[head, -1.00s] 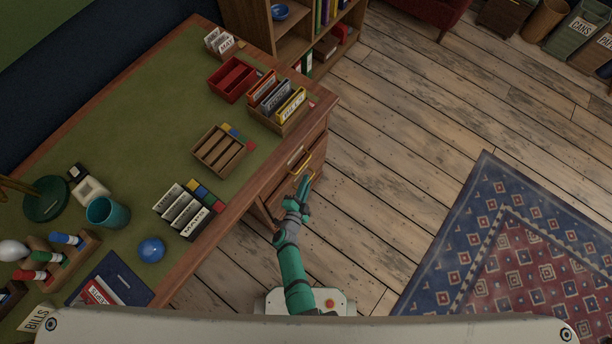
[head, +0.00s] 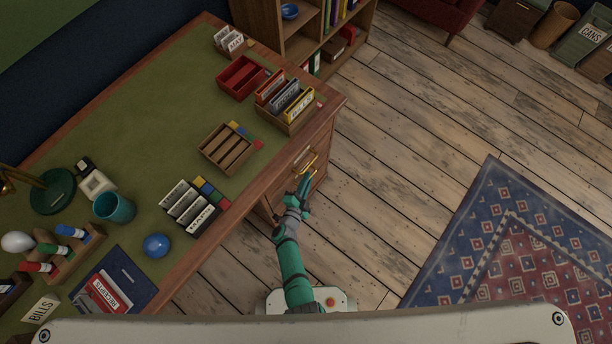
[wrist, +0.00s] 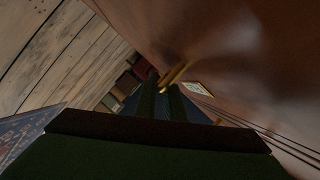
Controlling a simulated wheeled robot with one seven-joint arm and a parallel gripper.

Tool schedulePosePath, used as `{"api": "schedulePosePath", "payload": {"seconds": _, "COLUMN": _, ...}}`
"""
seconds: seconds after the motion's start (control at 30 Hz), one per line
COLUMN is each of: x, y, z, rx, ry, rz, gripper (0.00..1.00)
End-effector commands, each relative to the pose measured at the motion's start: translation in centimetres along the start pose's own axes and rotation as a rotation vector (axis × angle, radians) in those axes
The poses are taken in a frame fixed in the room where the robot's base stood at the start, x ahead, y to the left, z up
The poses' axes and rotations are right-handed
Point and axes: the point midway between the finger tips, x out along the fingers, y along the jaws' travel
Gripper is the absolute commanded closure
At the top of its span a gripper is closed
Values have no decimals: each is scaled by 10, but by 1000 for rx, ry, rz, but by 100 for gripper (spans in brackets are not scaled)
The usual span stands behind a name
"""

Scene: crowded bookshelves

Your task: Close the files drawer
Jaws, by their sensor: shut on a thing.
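The desk's drawer front (head: 290,180) is brown wood, on the desk's right side in the head view. A brass handle (head: 309,166) shows on it, and the handle also shows in the wrist view (wrist: 173,73). My green gripper (head: 304,184) is at the handle, shut on it. In the wrist view its dark fingers (wrist: 160,98) reach to the brass bar. A pale label (wrist: 197,88) sits on the wood beside the handle; its words are too small to read. My gripper partly hides the drawer front, and I cannot tell how far the drawer stands out.
A bookshelf (head: 300,40) stands beyond the desk. The wooden floor (head: 410,130) to the right is clear up to the patterned rug (head: 520,250).

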Motion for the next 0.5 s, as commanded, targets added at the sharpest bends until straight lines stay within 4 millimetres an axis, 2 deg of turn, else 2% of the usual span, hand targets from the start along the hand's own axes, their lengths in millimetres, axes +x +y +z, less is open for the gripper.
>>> {"api": "schedulePosePath", "payload": {"seconds": 0.03, "x": 0, "y": -3, "z": 7, "rx": -2, "ry": -17, "rz": -3, "gripper": 100}}
{"api": "schedulePosePath", "payload": {"seconds": 0.07, "x": 0, "y": -3, "z": 7, "rx": -2, "ry": -18, "rz": -4, "gripper": 86}}
{"api": "schedulePosePath", "payload": {"seconds": 0.1, "x": 0, "y": -3, "z": 7, "rx": -2, "ry": -17, "rz": -4, "gripper": 84}}
{"api": "schedulePosePath", "payload": {"seconds": 0.37, "x": 1, "y": -4, "z": 5, "rx": 0, "ry": -12, "rz": -5, "gripper": 84}}
{"api": "schedulePosePath", "payload": {"seconds": 0.5, "x": -6, "y": -4, "z": 4, "rx": 0, "ry": -11, "rz": -6, "gripper": 84}}
